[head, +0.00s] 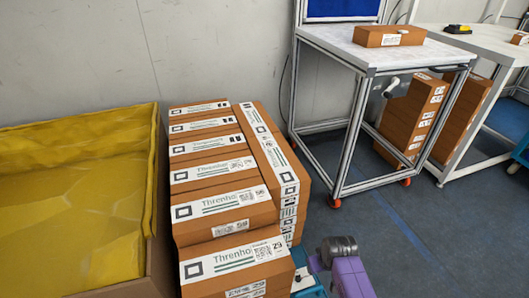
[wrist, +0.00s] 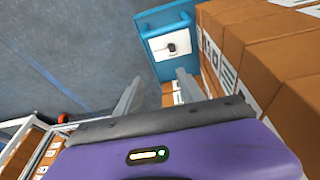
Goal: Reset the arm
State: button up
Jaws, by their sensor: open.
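My gripper (wrist: 160,92) shows in the wrist view with its two grey fingers spread apart and nothing between them. It points down toward the floor, beside the stacked boxes on the right of that view. In the head view, a purple and dark grey part of my arm (head: 350,275) shows at the bottom, right of the box stack; the fingertips are not visible there.
A stack of brown labelled boxes (head: 220,205) stands beside a large carton lined with yellow (head: 70,200). A white-topped table (head: 350,48) on wheels holds one box (head: 390,36). A blue object (wrist: 168,42) lies ahead of the fingers. Floor (head: 400,230) is open at right.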

notch_tip(320, 180, up, 4)
jog(key=w+a+f+t, duration=0.1)
jog(key=w+a+t, duration=0.1)
jog(key=t, duration=0.2)
jog(key=s+d+r+m+t+b, duration=0.1)
jog(key=s+r+t+b, duration=0.2)
jog(key=s+r, duration=0.65)
jog(key=s+d+r+m+t+b, duration=0.1)
jog(key=s+r+t+b, duration=0.2)
jog(key=s, duration=1.2)
jog(key=s+d+r+m+t+b, duration=0.1)
jog(key=s+r+t+b, duration=0.15)
jog(key=s+r, duration=0.75)
jog(key=s+f+g+b, duration=0.1)
jog(key=s+f, duration=0.3)
jog(key=s, duration=0.6)
notch_tip(320, 180, up, 25)
jog(key=p, duration=2.4)
jog(key=shift+w+d+f, duration=0.2)
jog(key=shift+w+d, duration=0.05)
jog(key=shift+d, duration=0.1)
